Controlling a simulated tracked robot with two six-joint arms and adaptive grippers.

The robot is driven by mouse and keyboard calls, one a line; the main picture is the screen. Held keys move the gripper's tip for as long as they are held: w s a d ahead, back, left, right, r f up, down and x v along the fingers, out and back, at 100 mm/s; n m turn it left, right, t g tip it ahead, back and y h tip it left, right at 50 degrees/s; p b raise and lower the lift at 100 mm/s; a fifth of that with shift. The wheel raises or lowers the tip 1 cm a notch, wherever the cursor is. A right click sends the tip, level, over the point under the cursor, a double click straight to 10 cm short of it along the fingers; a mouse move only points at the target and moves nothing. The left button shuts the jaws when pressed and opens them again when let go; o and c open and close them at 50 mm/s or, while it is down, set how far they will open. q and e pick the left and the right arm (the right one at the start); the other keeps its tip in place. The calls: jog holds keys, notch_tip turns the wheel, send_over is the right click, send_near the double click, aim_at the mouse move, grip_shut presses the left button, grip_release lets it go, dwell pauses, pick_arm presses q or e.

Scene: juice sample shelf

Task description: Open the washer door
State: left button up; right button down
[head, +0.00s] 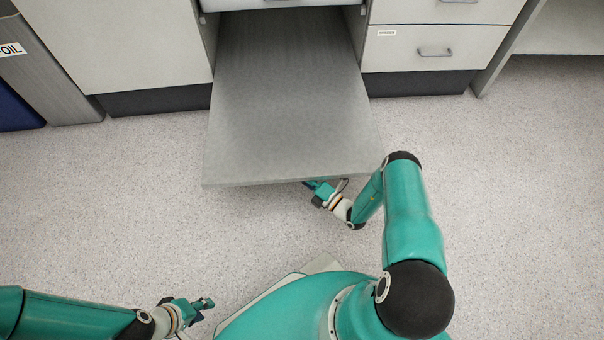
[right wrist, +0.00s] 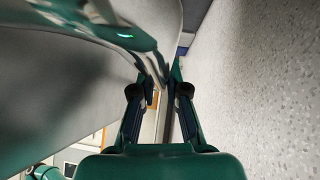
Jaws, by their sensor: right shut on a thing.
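The washer door (head: 290,120) is a grey metal panel that lies folded down, roughly level, out from the cabinet front in the head view. In the right wrist view its broad face (right wrist: 60,70) fills the left side. My right gripper (head: 316,190) is at the door's front edge, partly hidden under it. In the right wrist view the right gripper (right wrist: 160,92) is shut on the door's handle, a shiny bar (right wrist: 165,118) between the fingers. My left gripper (head: 204,308) is low at the left in the head view, open and empty, away from the door.
White drawers with handles (head: 435,52) stand right of the door, and a white cabinet panel (head: 120,45) stands left. A grey bin-like unit (head: 45,75) is at the far left. The speckled floor (head: 510,200) is clear on both sides.

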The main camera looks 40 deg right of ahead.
jog(key=shift+m+g+h, duration=0.3)
jog(key=shift+m+g, duration=0.3)
jog(key=shift+m, duration=0.2)
notch_tip(320, 180, up, 10)
jog(key=p, duration=0.8)
jog(key=shift+f, duration=0.2)
jog(key=shift+d+f, duration=0.1)
jog(key=c, duration=1.2)
grip_release()
jog(key=v, duration=1.2)
